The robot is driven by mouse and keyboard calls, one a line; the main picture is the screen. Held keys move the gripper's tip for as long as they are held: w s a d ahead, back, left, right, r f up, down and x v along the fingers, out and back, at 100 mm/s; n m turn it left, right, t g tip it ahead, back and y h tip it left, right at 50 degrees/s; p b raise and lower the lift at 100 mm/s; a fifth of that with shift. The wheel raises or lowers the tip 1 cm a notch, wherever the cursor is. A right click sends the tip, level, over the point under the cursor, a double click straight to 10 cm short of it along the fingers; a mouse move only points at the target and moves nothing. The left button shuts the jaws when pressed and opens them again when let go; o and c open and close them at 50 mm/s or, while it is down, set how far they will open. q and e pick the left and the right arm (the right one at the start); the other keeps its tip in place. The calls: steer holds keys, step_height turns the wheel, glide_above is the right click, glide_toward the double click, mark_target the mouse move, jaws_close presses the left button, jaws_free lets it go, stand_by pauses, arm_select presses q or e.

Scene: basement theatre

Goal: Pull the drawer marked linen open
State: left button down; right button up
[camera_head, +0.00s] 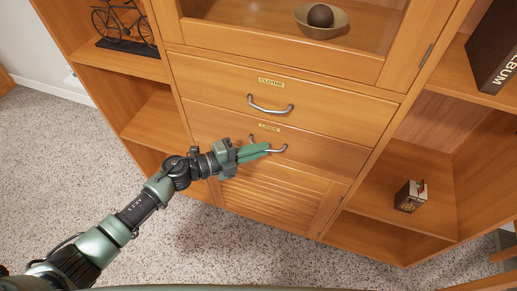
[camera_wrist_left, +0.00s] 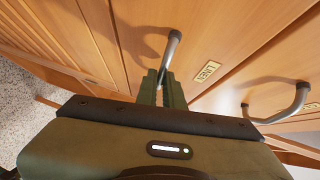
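The linen drawer (camera_head: 225,124) is the lower of two wooden drawers, and its front looks flush with the cabinet. Its label (camera_head: 268,126) reads LINEN and also shows in the left wrist view (camera_wrist_left: 207,72). A curved metal handle (camera_head: 281,149) sits below the label. My left gripper (camera_head: 266,149) reaches it from the left. In the left wrist view the fingers (camera_wrist_left: 164,82) are close together with the linen handle (camera_wrist_left: 174,42) between their tips, and they look shut on it. The fingers hide part of the handle. My right gripper is not in view.
The upper drawer (camera_head: 220,83) has its own handle (camera_head: 270,107) just above. Above it a glass-fronted compartment holds a bowl (camera_head: 321,26). Open side shelves hold a bicycle model (camera_head: 124,25), an album (camera_head: 494,50) and a small box (camera_head: 409,196). Carpet (camera_head: 95,170) in front is clear.

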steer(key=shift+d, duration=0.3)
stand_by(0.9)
arm_select(q)
steer(key=shift+s, duration=0.15)
